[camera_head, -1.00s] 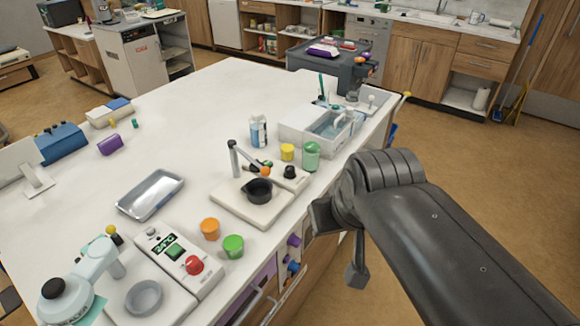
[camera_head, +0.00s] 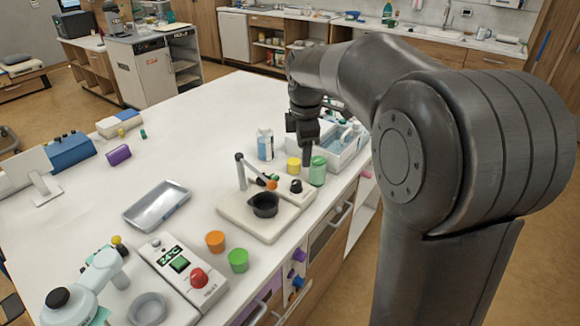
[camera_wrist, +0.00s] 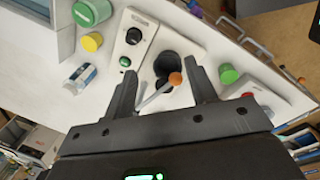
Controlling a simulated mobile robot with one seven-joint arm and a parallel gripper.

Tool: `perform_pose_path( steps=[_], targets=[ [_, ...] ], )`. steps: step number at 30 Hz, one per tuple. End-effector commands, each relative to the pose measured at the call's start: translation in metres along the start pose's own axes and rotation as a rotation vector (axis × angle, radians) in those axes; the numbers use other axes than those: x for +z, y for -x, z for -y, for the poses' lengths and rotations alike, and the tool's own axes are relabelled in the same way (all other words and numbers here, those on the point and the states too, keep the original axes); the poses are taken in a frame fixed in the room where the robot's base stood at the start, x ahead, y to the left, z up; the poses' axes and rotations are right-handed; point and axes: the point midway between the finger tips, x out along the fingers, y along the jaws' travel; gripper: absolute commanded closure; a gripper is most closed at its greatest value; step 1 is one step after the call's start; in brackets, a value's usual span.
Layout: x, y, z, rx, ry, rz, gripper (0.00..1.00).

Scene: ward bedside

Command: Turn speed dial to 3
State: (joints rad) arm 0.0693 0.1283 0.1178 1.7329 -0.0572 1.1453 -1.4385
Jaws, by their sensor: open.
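A black dial (camera_head: 296,186) stands on a small white control box beside a white base with a black bowl (camera_head: 264,204). In the wrist view the dial (camera_wrist: 133,36) sits near a green button (camera_wrist: 125,61) on that box. Its markings are too small to read. My gripper (camera_wrist: 164,72) is open and empty above the box and base, with an orange ball-ended lever (camera_wrist: 175,78) showing between its fingers. The dial lies beyond the left fingertip, apart from it. In the head view my gripper (camera_head: 306,150) points down behind the dial.
A second box with a red knob (camera_head: 198,278) and a lit display stands nearer. Orange (camera_head: 215,241) and green (camera_head: 238,260) caps, a yellow cap (camera_head: 293,165) and a green jar (camera_head: 317,171) stand close by.

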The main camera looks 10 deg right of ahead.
Motion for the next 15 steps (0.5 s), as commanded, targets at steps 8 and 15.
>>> perform_pose_path(
  steps=[8, 15],
  targets=[
    [-0.006, -0.058, -0.066, -0.094, 0.392, -0.032, 0.48],
    [-0.007, -0.086, -0.09, -0.128, 0.57, -0.06, 0.48]
  ],
)
